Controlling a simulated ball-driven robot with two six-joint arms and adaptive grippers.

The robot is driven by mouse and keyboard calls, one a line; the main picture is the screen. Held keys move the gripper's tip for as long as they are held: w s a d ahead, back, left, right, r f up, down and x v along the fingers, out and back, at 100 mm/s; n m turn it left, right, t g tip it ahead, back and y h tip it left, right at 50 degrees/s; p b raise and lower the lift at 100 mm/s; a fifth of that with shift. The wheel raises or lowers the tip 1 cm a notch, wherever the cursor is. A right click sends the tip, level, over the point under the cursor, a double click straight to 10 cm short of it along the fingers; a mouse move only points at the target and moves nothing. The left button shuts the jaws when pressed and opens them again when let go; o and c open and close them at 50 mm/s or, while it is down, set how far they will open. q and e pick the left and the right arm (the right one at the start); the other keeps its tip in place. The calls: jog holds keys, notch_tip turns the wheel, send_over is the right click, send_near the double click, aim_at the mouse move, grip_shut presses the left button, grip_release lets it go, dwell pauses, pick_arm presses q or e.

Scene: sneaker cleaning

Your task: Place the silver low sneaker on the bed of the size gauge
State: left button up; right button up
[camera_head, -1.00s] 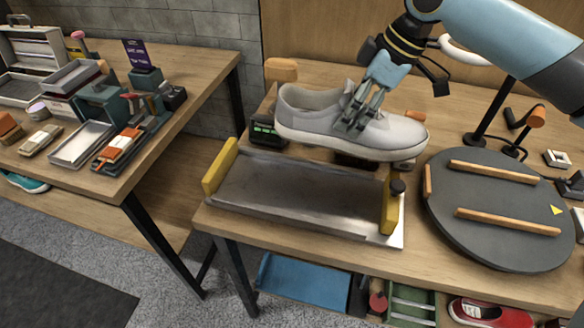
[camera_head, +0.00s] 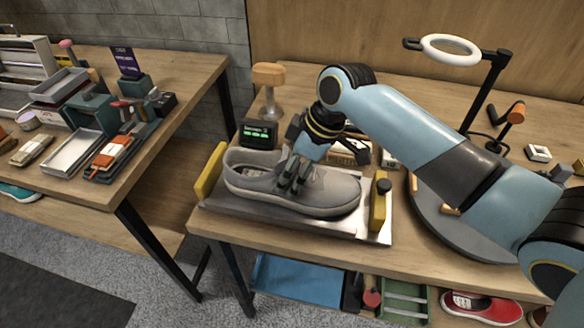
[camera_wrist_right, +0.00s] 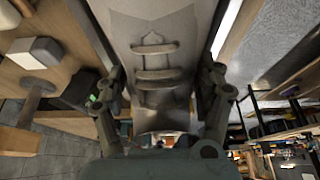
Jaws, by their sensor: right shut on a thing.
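The silver-grey low sneaker (camera_head: 322,190) sits upright over the metal bed of the size gauge (camera_head: 272,217), between its two yellow end blocks, toe to the right. Its sole looks at or very near the bed; exact contact cannot be told. My right gripper (camera_head: 292,178) comes from above and is shut on the sneaker's upper at the laces. In the right wrist view, the fingers (camera_wrist_right: 163,105) lie on both sides of the laced sneaker (camera_wrist_right: 155,50). My left gripper is not in view.
A small box with a green display (camera_head: 259,134) and a wooden-topped stand (camera_head: 269,80) are behind the gauge. A dark round turntable (camera_head: 462,236) is to the right, partly hidden by my arm. The side table (camera_head: 150,180) at left is crowded.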

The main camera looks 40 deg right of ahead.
jog(key=o, duration=1.5)
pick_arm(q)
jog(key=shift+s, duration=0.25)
pick_arm(e)
jog(key=shift+d+r, duration=0.1)
jog(key=shift+r, duration=0.2)
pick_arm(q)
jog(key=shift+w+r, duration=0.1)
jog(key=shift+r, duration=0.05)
pick_arm(e)
jog(key=v, duration=1.1)
jog(key=shift+s+r, duration=0.15)
jog(key=shift+r, duration=0.05)
